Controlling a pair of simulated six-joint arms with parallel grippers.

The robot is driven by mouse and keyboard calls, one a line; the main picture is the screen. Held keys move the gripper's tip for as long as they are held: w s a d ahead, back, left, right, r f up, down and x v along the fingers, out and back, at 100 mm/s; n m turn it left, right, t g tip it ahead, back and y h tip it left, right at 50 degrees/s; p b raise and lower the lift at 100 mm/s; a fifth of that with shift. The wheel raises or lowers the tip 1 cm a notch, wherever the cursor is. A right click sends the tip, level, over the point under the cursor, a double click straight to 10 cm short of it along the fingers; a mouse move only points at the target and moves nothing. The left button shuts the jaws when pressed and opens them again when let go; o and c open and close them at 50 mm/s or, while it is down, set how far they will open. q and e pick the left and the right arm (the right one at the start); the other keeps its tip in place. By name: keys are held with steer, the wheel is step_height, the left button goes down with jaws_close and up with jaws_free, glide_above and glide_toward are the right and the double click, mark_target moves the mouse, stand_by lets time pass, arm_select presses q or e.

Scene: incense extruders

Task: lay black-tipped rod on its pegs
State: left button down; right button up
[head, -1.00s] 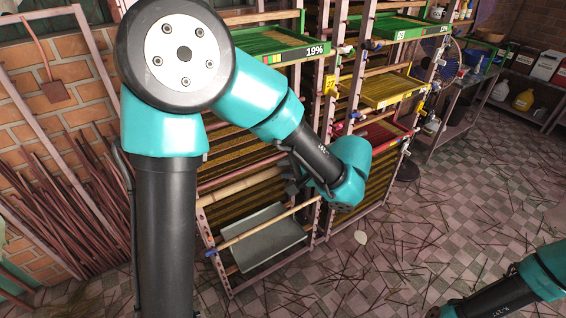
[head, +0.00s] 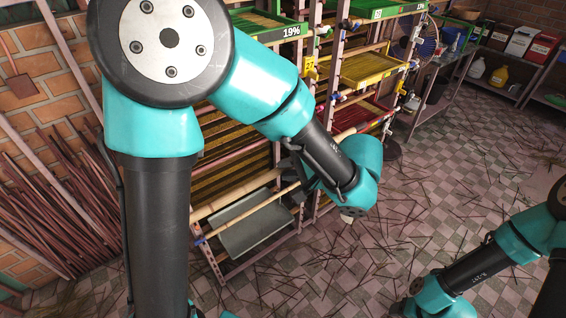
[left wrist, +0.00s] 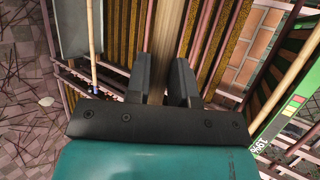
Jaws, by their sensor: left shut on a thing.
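My left gripper (head: 291,178) is at the front of the rack, partly hidden behind my own forearm. In the left wrist view its two dark fingers (left wrist: 166,75) are shut on a thick pale wooden rod (left wrist: 172,30) that runs away between them. In the head view this rod (head: 232,196) slants across the rack, above the grey tray. Its left end looks plain; I cannot make out a black tip. Whether it touches any pegs is not clear. My right arm shows at the lower right, but its gripper is not in view.
A thinner blue-tipped rod (head: 240,222) lies just below, in front of the grey tray (head: 258,232). Green (head: 268,35), yellow (head: 372,72) and red (head: 362,112) trays sit higher in the racks. Sticks lean at the left; the tiled floor is littered with twigs.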

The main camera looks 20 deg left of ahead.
arm_select(q)
steer(key=shift+s+d, duration=0.45)
steer(key=shift+d, duration=0.35)
steer(key=shift+s+d, duration=0.45)
steer(key=shift+d, duration=0.3)
steer(key=shift+s+d, duration=0.45)
steer(key=shift+d, duration=0.35)
steer(key=w+a+f, duration=0.3)
steer(key=w+f, duration=0.2)
steer(key=f, duration=0.5)
steer(key=w+a+f, duration=0.3)
steer(key=w+f, duration=0.2)
steer(key=f, duration=0.6)
steer(key=w+a+f, duration=0.3)
steer(key=w+f, duration=0.1)
steer(key=f, duration=0.6)
steer(key=shift+w+a+f, duration=0.3)
steer(key=shift+w+a, duration=0.1)
steer(key=shift+a, duration=0.15)
